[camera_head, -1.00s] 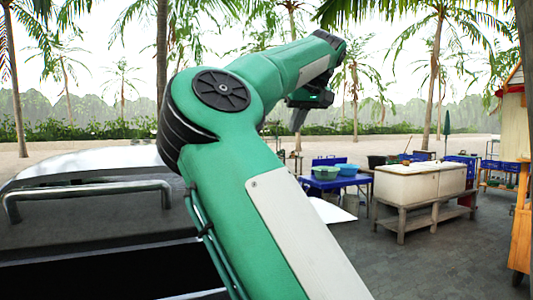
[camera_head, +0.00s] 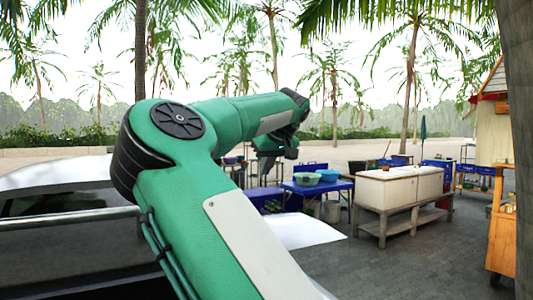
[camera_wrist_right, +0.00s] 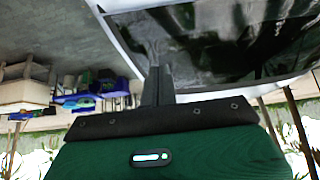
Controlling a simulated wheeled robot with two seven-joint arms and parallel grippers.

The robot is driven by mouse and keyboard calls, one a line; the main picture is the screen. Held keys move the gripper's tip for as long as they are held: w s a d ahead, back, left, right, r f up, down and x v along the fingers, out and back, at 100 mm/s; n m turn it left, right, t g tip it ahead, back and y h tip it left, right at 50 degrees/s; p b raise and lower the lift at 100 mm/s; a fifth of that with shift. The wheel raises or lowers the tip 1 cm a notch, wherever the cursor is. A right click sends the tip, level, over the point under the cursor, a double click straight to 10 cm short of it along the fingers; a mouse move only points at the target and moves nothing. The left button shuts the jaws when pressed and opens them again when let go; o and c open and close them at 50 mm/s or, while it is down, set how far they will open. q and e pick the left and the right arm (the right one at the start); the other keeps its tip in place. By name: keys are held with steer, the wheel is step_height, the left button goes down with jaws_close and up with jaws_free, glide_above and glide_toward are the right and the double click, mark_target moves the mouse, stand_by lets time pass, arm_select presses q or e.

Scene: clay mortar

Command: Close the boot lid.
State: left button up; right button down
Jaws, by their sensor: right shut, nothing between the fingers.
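The vehicle's pale bodywork with dark glass (camera_head: 60,200) fills the left of the head view, with a silver bar (camera_head: 75,217) across it and a dark gap below. Which part is the boot lid is not clear, as my right arm hides much of it. In the right wrist view, a dark glossy panel with a white rim (camera_wrist_right: 215,40) lies just beyond my right gripper (camera_wrist_right: 156,72), whose fingers are together and empty. The right gripper (camera_head: 265,171) points down at the end of the raised arm. I cannot tell whether it touches the panel. My left gripper is out of view.
A blue table (camera_head: 318,188) with basins stands beyond the arm. A white sink bench (camera_head: 400,188) is to its right, and an orange-and-cream stall (camera_head: 500,240) stands at the right edge. Paved ground (camera_head: 420,265) in front of them is clear.

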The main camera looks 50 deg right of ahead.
steer(key=shift+s+a, duration=0.3)
steer(key=shift+s, duration=0.2)
steer(key=shift+s+a, duration=0.25)
steer(key=shift+s, duration=0.2)
steer(key=shift+s+a+f, duration=0.1)
steer(key=shift+s, duration=0.05)
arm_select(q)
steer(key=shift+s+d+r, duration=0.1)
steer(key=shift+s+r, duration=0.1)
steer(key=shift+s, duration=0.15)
arm_select(e)
steer(key=shift+f, duration=0.15)
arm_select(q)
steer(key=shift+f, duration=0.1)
arm_select(e)
steer(key=shift+s, duration=0.1)
